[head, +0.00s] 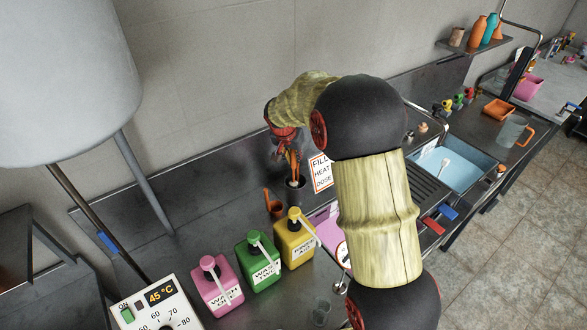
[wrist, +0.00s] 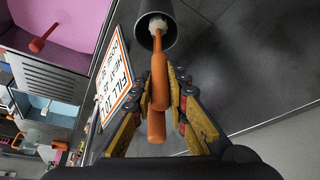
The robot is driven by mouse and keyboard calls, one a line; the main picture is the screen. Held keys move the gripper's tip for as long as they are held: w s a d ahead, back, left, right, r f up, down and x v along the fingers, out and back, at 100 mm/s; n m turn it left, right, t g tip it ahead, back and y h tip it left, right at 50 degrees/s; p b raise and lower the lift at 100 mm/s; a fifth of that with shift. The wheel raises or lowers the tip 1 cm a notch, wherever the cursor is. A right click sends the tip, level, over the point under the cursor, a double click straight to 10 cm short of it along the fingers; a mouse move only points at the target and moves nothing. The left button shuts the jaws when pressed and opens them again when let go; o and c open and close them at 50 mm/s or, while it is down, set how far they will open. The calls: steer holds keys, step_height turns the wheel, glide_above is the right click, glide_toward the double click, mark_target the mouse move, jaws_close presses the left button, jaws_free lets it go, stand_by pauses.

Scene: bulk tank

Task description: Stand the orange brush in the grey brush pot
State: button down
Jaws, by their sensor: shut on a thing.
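The orange brush (wrist: 158,70) is between the fingers of my gripper (wrist: 160,88) in the wrist view, shut on its handle. Its whitish bristle end (wrist: 158,24) points into the mouth of the dark grey brush pot (wrist: 174,42). How deep the bristles sit, and whether they touch the bottom, I cannot tell. In the head view my gripper (head: 291,156) points down just above the pot (head: 296,190), which stands upright on the dark counter. The brush is hard to tell from the fingers there.
Pink (head: 218,286), green (head: 258,262) and yellow (head: 295,240) pump bottles stand in front. A fill-heat-dose sign (head: 321,172) is right beside the pot. The counter left of the pot is clear.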

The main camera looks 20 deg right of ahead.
mark_target(293, 164)
steer(key=shift+f, duration=2.55)
steer(key=shift+b, duration=0.3)
steer(key=shift+f, duration=0.1)
steer(key=c, duration=1.7)
jaws_free()
steer(key=shift+c, duration=0.2)
